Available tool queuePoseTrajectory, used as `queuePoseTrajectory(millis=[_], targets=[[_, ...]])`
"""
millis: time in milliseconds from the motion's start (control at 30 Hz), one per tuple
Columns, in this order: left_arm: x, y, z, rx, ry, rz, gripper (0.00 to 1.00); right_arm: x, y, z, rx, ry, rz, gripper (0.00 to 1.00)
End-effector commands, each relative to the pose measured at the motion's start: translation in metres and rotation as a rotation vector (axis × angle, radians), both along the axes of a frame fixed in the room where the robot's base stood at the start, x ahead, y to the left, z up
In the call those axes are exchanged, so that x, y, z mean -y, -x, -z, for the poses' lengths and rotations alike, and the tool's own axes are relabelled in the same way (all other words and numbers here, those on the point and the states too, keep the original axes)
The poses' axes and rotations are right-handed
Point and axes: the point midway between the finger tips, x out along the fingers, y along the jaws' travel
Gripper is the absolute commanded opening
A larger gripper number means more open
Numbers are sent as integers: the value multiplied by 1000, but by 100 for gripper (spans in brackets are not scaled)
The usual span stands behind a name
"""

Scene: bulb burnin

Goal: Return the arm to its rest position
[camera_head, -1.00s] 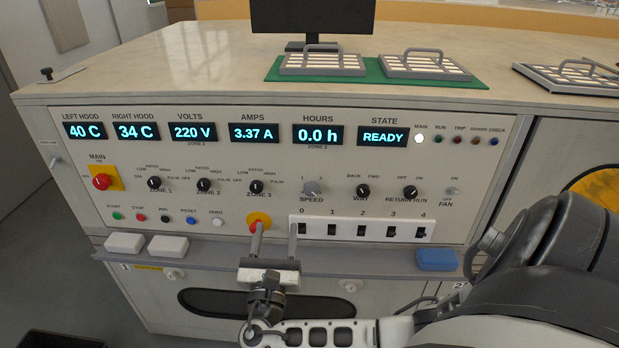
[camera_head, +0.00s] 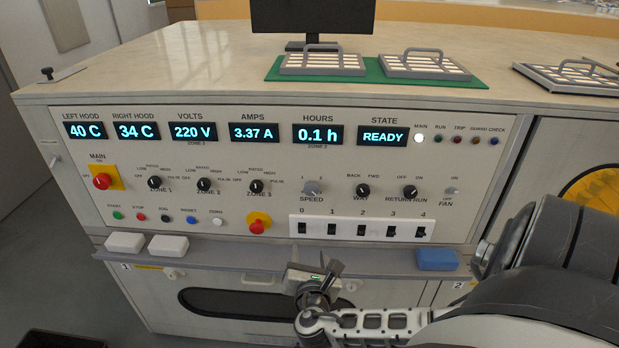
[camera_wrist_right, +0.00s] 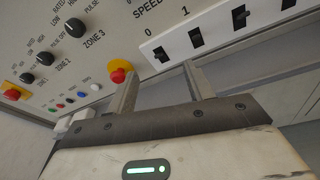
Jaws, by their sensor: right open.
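My right arm (camera_head: 385,322) comes in from the lower right in the head view. The fingers look apart from both. My left gripper does not show.
A grey ledge (camera_head: 350,259) runs below the panel, with two white blocks (camera_head: 125,242) and a blue block (camera_head: 437,260) on it. Bulb trays (camera_head: 322,64) and a monitor (camera_head: 311,17) stand on the top. The panel reads READY. Grey floor (camera_head: 35,240) is clear at left.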

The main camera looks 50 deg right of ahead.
Motion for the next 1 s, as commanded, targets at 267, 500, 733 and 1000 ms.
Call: queuePoseTrajectory(millis=[267, 500, 733, 1000], targets=[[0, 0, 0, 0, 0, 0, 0, -1, 2, 5, -2, -37, -2, 52], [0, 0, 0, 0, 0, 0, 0, -1, 2, 4, -2, -34, -2, 52], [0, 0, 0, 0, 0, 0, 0, -6, 6, 6, 11, -82, 16, 52], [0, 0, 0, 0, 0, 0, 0, -80, 76, 21, 194, -903, 455, 52]])
